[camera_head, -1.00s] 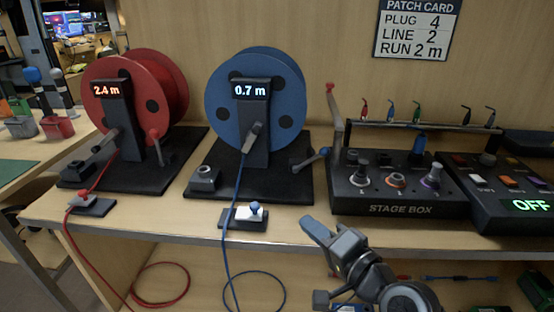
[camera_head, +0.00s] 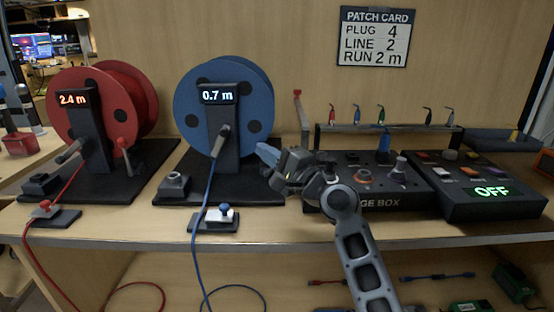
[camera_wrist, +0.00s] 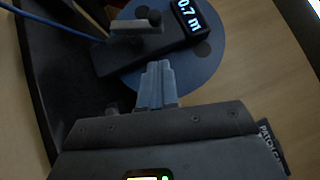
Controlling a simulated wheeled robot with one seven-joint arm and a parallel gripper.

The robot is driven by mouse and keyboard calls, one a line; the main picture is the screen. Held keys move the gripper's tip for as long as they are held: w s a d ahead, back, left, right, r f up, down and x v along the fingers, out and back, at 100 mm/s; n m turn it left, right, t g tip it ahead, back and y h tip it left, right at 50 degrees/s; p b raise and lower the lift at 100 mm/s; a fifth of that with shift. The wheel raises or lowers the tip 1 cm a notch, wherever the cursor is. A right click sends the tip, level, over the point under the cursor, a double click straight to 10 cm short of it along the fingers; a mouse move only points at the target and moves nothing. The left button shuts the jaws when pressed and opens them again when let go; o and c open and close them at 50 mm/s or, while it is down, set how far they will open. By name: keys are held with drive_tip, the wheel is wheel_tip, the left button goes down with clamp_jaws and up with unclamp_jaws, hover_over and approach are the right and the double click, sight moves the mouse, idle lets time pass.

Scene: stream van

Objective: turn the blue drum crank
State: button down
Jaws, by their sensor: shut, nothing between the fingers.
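The blue drum (camera_head: 248,110) stands on its dark base, and the display on its stand (camera_head: 219,97) reads 0.7 m. In the wrist view, the drum (camera_wrist: 205,65) and the display (camera_wrist: 188,18) lie just beyond my fingertips. My gripper (camera_head: 268,153) is at the drum's lower right side, its blue-grey fingers pointing left. In the wrist view, my gripper (camera_wrist: 158,68) is shut with its fingers together and nothing between them.
The stage box (camera_head: 385,203) is close on the right, partly behind my arm. An upright red-tipped lever (camera_head: 301,115) stands behind my gripper. A blue-knobbed plug holder (camera_head: 213,223) sits at the shelf's front. The red drum (camera_head: 135,100) is at left, reading 2.4 m.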

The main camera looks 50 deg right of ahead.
sight(228, 131)
drive_tip(key=w+a+r+p, duration=0.1)
drive_tip(key=w+a, duration=0.1)
drive_tip(key=w, duration=0.4)
drive_tip(key=shift+w+r, duration=0.4)
drive_tip(key=shift+r+p, duration=0.15)
drive_tip(key=shift+p, duration=0.2)
drive_tip(key=shift+r+p, duration=0.1)
drive_tip(key=shift+p, duration=0.5)
drive_tip(key=shift+w+a+r+n+g+p, duration=0.15)
drive_tip(key=shift+r+n+g+p, duration=0.4)
drive_tip(key=shift+p, duration=0.95)
